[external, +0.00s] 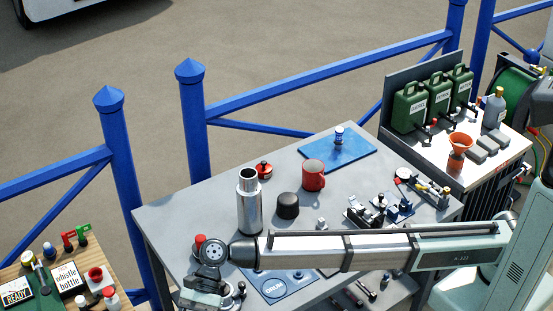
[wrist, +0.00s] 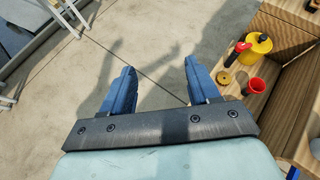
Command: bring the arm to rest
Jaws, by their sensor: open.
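My gripper (wrist: 157,88) shows in the wrist view with its two blue fingers spread apart and nothing between them. Bare, shadowed concrete lies beneath the fingers. In the external view my arm stretches from the right across the front of the grey table (external: 188,215). Its wrist is bent down near the table's front left corner. The fingertips are not clear in the external view.
A steel flask (external: 249,205), a black cap (external: 288,206), a red mug (external: 313,175) and a blue mat (external: 345,153) are on the table behind my arm. A wooden bench with a yellow container (wrist: 258,45) and red cup (wrist: 252,87) lies right of my fingers.

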